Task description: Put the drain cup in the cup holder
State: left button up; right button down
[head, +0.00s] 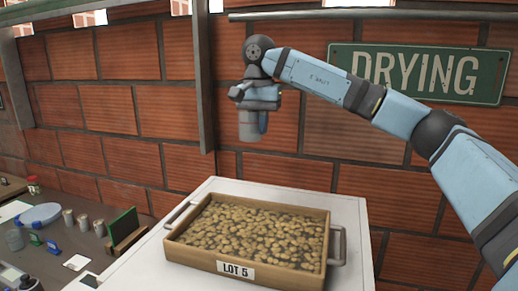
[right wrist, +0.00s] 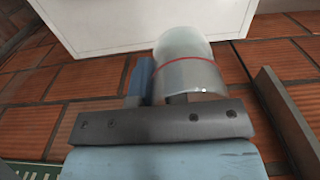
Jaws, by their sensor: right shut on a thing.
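My right gripper (head: 256,103) hangs in the air in front of the brick wall, above and behind the tray on the white unit. It points down. In the right wrist view my right gripper (right wrist: 158,96) is shut on a clear, glassy cup with a thin red line around it, the drain cup (right wrist: 190,78). One blue finger shows beside the cup; the other is mostly hidden behind it. I cannot make out the cup holder in either view. My left gripper is not in view.
A wooden tray (head: 184,251) of beans labelled LOT 5 rests on the white unit (head: 349,217). A side table at left holds a clear glass (head: 14,239), a bluish dish (head: 39,215), small canisters (head: 83,221) and a green board (head: 123,226). A dark post (head: 203,75) stands left of the gripper.

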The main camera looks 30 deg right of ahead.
jog(key=shift+r, duration=0.95)
jog(key=s+a+f+n+p, duration=0.2)
jog(key=s+a+f+p, duration=0.1)
jog(key=f, duration=0.1)
jog(key=s+a+f+n+p, duration=0.1)
jog(key=s+a+f+p, duration=0.1)
jog(key=a+f+p, duration=0.1)
jog(key=s+a+f+n+p, duration=0.2)
jog(key=s+a+f+p, duration=0.1)
jog(key=f, duration=0.2)
jog(key=shift+s+a+n, duration=0.3)
jog(key=shift+s+a, duration=0.05)
jog(key=shift+a, duration=0.05)
jog(key=shift+s+a+f, duration=0.1)
jog(key=shift+f, duration=0.15)
